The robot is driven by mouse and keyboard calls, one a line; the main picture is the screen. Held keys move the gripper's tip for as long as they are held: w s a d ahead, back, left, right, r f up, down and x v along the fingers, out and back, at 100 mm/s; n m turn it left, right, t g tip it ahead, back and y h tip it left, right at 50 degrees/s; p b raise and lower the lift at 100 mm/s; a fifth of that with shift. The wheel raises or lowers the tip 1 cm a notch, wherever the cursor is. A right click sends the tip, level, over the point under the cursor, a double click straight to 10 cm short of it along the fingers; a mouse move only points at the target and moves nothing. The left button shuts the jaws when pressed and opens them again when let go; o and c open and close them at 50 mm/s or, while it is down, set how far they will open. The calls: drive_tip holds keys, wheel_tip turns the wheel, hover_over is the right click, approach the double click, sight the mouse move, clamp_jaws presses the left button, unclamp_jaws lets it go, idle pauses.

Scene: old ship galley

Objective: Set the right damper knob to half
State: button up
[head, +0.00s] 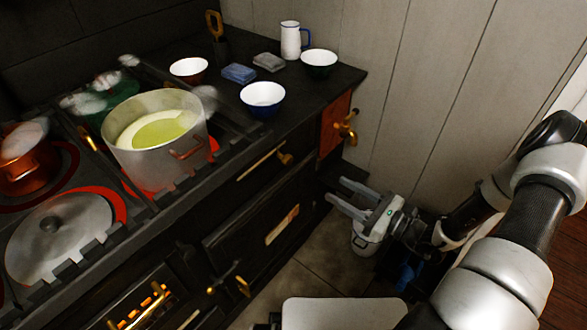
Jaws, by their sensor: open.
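Several brass fittings show on the front of the black stove (225,215). Lower down are another brass knob (211,290) and a brass handle (243,287). I cannot tell for sure which is the right damper knob, and no setting marks are readable. My gripper (335,190) is open and empty. It is in front of the stove's right end, its fingers pointing left, apart from the upper brass knob.
A brass tap (346,126) sticks out from a copper panel (332,135) above my gripper. A large pot (158,165) with yellow-green contents and steam stands on the stove. Bowls, a jug (291,42) and folded cloths (239,73) stand on the right top. Tiled floor (325,255) is free below.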

sight(290, 162)
drive_tip(key=b+x, duration=0.2)
drive_tip(key=x, duration=1.5)
drive_tip(key=shift+w+a, duration=0.15)
drive_tip(key=shift+a, duration=0.05)
clamp_jaws()
